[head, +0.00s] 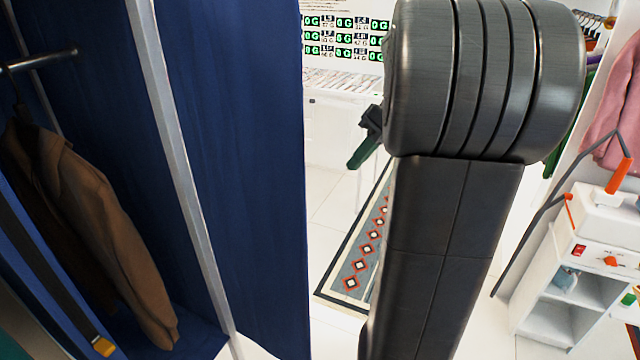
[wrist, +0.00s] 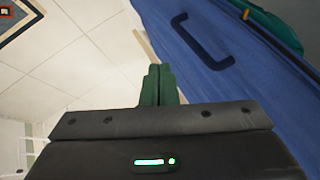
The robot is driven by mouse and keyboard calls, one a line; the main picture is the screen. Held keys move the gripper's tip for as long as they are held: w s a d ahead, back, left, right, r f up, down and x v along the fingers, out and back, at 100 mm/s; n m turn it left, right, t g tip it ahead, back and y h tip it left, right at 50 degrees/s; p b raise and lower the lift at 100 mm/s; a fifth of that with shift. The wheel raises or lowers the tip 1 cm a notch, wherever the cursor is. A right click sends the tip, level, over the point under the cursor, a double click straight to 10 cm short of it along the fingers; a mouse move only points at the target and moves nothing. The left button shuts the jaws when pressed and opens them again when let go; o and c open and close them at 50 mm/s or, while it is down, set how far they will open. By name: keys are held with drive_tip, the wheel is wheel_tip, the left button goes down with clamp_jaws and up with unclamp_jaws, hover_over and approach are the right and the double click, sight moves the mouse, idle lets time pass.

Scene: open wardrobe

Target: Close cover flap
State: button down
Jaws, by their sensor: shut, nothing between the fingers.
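The blue cloth cover flap (head: 265,170) hangs upright in the head view, to the right of the wardrobe's metal post (head: 178,150). In the wrist view, blue cloth (wrist: 225,75) fills the upper right and carries a dark handle loop (wrist: 203,42). My gripper (head: 353,164) shows in the head view to the right of the flap's edge, partly hidden by my arm. Its green fingers (wrist: 157,72) are together and empty in the wrist view. The fingers appear apart from the cloth and the handle, to their left.
A brown jacket (head: 105,225) hangs inside the open wardrobe under a rail (head: 40,60). A patterned rug (head: 350,265) lies on the pale tiled floor. A white cabinet (head: 565,305) stands at the right, near a pink garment (head: 612,125).

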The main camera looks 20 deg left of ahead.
drive_tip(key=s+a+f, duration=0.5)
drive_tip(key=a+f, duration=0.2)
drive_tip(key=a, duration=0.1)
drive_tip(key=shift+s+n+p, duration=0.35)
drive_tip(key=shift+n, duration=0.05)
drive_tip(key=shift+f, duration=0.1)
